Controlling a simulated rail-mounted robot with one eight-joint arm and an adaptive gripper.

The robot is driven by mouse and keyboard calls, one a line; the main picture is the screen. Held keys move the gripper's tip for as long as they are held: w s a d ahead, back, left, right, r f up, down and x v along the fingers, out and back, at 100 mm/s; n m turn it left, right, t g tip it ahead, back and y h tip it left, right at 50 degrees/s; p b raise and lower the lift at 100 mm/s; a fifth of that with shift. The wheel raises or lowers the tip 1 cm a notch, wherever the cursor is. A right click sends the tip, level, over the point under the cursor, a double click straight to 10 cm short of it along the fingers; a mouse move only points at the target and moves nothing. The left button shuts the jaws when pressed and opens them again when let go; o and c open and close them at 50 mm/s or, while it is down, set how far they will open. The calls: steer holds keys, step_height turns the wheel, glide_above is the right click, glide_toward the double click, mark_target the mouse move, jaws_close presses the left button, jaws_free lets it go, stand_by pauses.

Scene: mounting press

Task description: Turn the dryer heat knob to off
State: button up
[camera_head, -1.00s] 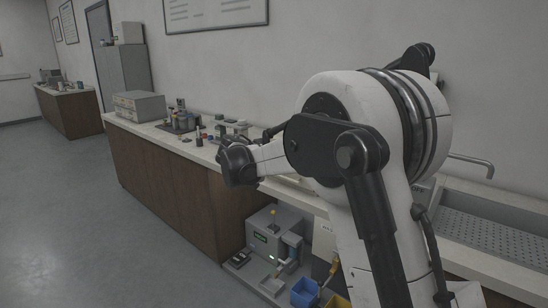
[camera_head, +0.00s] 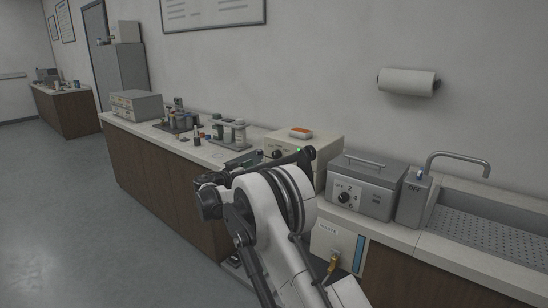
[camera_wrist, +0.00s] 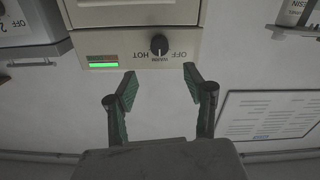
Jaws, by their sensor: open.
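The dryer is a beige box (camera_head: 318,147) on the counter in the head view, partly hidden behind my arm. Its front also shows upside down in the wrist view (camera_wrist: 130,15). The round black heat knob (camera_wrist: 158,44) has labels OFF, WARM and HOT around it. Its pale mark appears to point at WARM. A green light (camera_wrist: 103,65) glows beside it. My gripper (camera_wrist: 160,72) is open and empty, its two fingers spread on either side of the knob's line and apart from it. In the head view, my arm hides the gripper's fingers.
A grey box (camera_head: 375,175) with a numbered dial stands right of the dryer, and a sink (camera_head: 490,225) lies beyond it. Bottles (camera_head: 238,133) stand left of the dryer. A paper towel roll (camera_head: 407,82) hangs on the wall. The floor at left is clear.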

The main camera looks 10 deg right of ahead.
mark_target(274, 156)
steer(key=x, duration=1.2)
steer(key=c, duration=1.1)
steer(key=shift+n+b, duration=0.3)
steer(key=shift+b, duration=0.05)
steer(key=n+b, duration=0.1)
steer(key=n, duration=0.4)
steer(key=shift+b, duration=0.3)
steer(key=n+b, duration=0.1)
steer(key=n, duration=0.5)
steer(key=shift+a, duration=0.1)
